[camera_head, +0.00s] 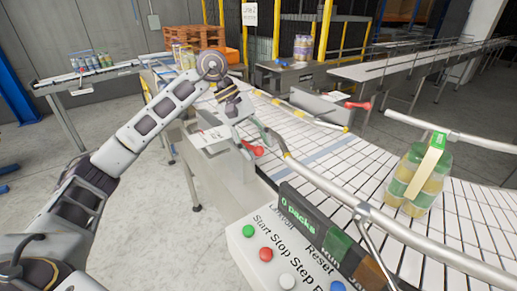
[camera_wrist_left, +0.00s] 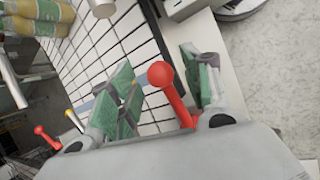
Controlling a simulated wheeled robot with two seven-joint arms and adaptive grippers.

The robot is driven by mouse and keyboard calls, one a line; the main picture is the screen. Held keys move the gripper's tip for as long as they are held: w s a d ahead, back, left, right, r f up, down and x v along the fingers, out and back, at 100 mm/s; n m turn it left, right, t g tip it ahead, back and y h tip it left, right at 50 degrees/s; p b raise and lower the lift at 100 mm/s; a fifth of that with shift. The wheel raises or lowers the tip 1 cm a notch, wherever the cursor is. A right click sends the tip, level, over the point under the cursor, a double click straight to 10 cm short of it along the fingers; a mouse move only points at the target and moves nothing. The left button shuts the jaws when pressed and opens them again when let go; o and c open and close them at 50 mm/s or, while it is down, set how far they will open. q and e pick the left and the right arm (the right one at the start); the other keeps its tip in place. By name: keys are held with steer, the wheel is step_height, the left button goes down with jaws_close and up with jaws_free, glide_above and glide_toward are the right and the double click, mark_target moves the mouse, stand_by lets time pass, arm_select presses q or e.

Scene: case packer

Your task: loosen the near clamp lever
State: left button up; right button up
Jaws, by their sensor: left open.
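The near clamp lever (camera_head: 252,150) is red with a ball knob, beside the near edge of the white slatted conveyor. It also shows large in the left wrist view (camera_wrist_left: 178,100), its knob toward the middle. My left gripper (camera_head: 251,132) is open at this lever. In the left wrist view the lever shows between its green-padded fingers (camera_wrist_left: 158,68); I cannot tell whether either finger touches it. The far clamp lever (camera_head: 358,105), also red, is across the conveyor and shows small in the left wrist view (camera_wrist_left: 45,136). My right gripper is not in view.
A control box (camera_head: 290,262) with coloured buttons and a display stands at the front. Metal guide rails (camera_head: 335,190) run along the conveyor (camera_head: 330,150). A banded pack of jars (camera_head: 418,180) stands on it at right. Open floor (camera_head: 160,235) lies at left.

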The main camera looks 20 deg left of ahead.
arm_select(q)
steer(key=shift+x, duration=1.05)
jaws_close()
